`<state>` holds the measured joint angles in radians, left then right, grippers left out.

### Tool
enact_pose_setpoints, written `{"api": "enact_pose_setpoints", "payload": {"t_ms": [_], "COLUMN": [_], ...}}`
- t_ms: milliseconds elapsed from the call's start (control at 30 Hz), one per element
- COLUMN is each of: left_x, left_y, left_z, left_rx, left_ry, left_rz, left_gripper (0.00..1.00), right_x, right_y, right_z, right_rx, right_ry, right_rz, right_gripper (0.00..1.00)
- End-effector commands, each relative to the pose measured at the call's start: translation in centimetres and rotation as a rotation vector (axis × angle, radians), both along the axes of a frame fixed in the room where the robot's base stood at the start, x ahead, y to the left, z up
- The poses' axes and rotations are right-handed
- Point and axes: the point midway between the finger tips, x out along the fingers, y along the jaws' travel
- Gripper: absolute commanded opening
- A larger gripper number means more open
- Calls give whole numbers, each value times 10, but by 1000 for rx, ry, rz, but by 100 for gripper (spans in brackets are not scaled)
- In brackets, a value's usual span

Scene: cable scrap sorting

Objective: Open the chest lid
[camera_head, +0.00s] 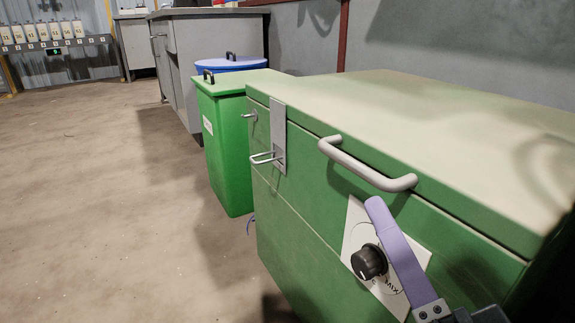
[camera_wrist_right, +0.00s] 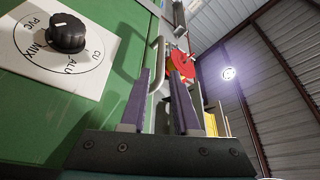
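The green chest (camera_head: 310,235) stands at the right with its pale-topped lid (camera_head: 420,110) down. A grey bar handle (camera_head: 367,165) runs along the lid's front edge. A grey hasp plate (camera_head: 279,130) hangs over the seam, with a metal loop (camera_head: 264,158) at its lower end. My right gripper (camera_head: 378,208) is just below the handle's right end, in front of the chest. In the right wrist view its purple fingers (camera_wrist_right: 162,75) are apart, and the handle (camera_wrist_right: 154,65) shows beyond and between them. I cannot tell whether they touch it. My left gripper is out of view.
A black knob (camera_head: 369,262) on a white plate sits on the chest front, beside my right finger. A green bin (camera_head: 228,150) and a blue-lidded bin (camera_head: 230,63) stand behind the chest. The floor (camera_head: 100,200) at the left is clear.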

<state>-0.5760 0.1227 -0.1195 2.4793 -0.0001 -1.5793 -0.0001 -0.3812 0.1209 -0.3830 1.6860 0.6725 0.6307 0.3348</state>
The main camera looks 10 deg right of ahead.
Motion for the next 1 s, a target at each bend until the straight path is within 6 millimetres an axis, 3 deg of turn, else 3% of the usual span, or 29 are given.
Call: {"api": "enact_pose_setpoints", "payload": {"t_ms": [500,700,933,1000], "left_x": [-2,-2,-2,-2], "left_y": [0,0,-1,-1], "left_z": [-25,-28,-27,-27], "left_rx": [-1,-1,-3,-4], "left_ry": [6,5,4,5], "left_rz": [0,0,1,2], "left_gripper": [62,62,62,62], "right_x": [81,94,95,95], "right_y": [0,0,0,0], "right_z": [18,22,22,22], "right_rx": [3,1,0,0], "right_ry": [-6,-4,-3,-3], "right_rz": [-5,-5,-4,-4], "right_gripper": [30,30,30,23]}}
